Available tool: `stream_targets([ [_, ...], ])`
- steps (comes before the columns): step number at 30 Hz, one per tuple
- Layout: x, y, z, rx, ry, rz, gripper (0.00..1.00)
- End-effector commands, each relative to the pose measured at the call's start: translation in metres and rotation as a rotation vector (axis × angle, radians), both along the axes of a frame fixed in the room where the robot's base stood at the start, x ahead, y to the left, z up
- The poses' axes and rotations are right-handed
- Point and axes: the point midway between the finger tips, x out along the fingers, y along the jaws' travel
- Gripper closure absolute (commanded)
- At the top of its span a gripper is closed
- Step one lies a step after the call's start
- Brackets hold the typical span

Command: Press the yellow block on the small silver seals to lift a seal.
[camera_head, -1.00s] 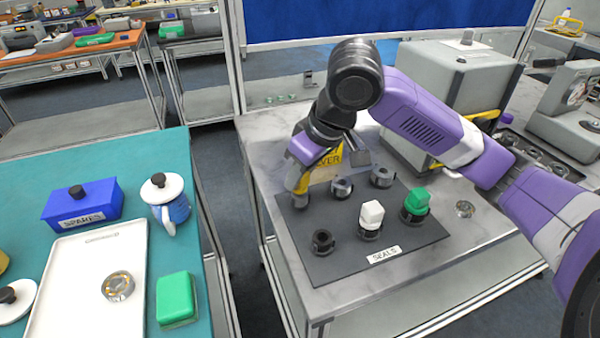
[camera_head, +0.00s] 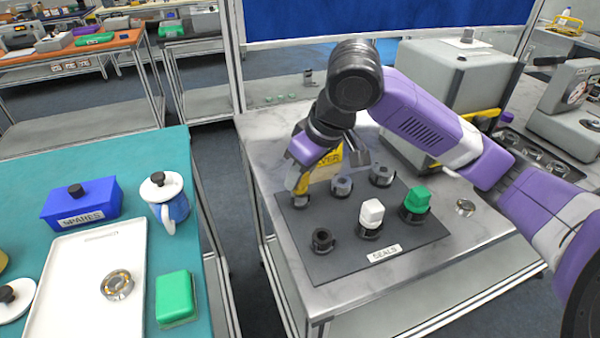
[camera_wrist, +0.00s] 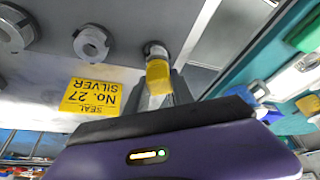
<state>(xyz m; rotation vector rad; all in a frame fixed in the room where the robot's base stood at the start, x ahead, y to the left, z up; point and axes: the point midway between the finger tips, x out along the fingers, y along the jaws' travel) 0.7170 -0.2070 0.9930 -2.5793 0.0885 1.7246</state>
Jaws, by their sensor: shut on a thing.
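My gripper (camera_wrist: 165,95) is shut on the yellow block (camera_wrist: 158,76), which points down at the mat. In the head view the yellow block (camera_head: 297,181) is partly hidden by my purple wrist. Its tip is at or just above a small round silver piece (camera_wrist: 154,48) at the mat's far left corner; I cannot tell whether they touch. That piece also shows in the head view (camera_head: 299,201). Other grey round pieces (camera_wrist: 92,42) stand beside it. A yellow card (camera_wrist: 90,97) reads "SEAL No. 27 SILVER"; my wrist partly covers it in the head view.
The dark mat (camera_head: 340,268) labelled SEALS also bears a white block (camera_head: 371,212), a green block (camera_head: 416,199) and a dark empty-looking holder (camera_head: 322,240). A loose metal ring (camera_head: 465,208) lies right of the mat. A large grey machine (camera_head: 450,85) stands behind.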

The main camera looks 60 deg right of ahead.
Motion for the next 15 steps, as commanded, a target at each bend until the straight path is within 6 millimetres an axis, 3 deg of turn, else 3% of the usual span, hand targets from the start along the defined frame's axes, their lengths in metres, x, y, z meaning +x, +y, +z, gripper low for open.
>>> stream_targets([
  [15, 0.0000, 0.0002, -0.0061, 0.001, 0.000, 0.000, 1.00],
])
